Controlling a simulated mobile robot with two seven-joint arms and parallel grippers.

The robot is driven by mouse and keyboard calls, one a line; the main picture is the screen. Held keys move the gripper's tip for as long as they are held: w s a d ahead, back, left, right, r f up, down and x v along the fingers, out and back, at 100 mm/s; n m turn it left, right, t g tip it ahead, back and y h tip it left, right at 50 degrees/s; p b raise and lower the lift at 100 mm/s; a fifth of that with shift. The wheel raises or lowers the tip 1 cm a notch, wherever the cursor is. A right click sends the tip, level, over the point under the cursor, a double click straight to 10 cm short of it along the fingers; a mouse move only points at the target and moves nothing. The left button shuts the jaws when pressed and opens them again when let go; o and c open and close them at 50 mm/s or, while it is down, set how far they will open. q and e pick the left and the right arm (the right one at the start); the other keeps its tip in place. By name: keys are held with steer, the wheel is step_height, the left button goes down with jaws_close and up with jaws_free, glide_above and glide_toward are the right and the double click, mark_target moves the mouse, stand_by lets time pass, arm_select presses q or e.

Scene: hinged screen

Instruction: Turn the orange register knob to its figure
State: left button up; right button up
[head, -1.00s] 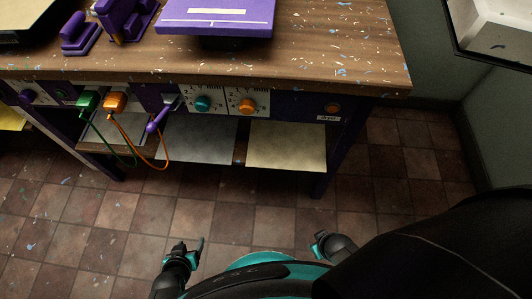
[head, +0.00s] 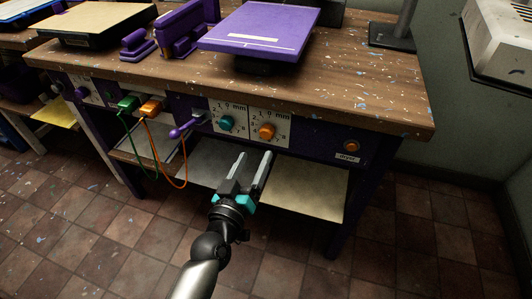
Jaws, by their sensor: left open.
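The orange register knob (head: 266,131) sits on a white dial plate (head: 283,125) marked with figures and "mm", on the purple front panel of the bench. Its exact pointer setting is too small to read. A teal knob (head: 227,122) on a similar plate is just left of it. My left gripper (head: 253,160) is open and empty, below and slightly left of the orange knob, its fingers pointing up toward the panel. It appears apart from the knob. My right gripper is not in view.
Left of the dials are a purple lever (head: 188,128) and orange (head: 150,108) and green (head: 127,102) plugs with hanging cords. An orange button (head: 351,146) is at the panel's right. A shelf (head: 305,190) lies below. A purple platen (head: 262,30) stands on top.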

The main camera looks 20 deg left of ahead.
mark_target(266, 136)
arm_select(q)
steer(key=w+b, duration=0.2)
steer(key=w, duration=0.5)
steer(key=shift+w+d+f, duration=0.1)
steer(key=shift+w+d, duration=0.05)
steer(key=shift+w, duration=0.35)
steer(key=shift+c, duration=0.4)
steer(key=c, duration=0.6)
steer(key=n, duration=0.6)
steer(key=shift+c, duration=0.2)
steer(key=n, duration=0.6)
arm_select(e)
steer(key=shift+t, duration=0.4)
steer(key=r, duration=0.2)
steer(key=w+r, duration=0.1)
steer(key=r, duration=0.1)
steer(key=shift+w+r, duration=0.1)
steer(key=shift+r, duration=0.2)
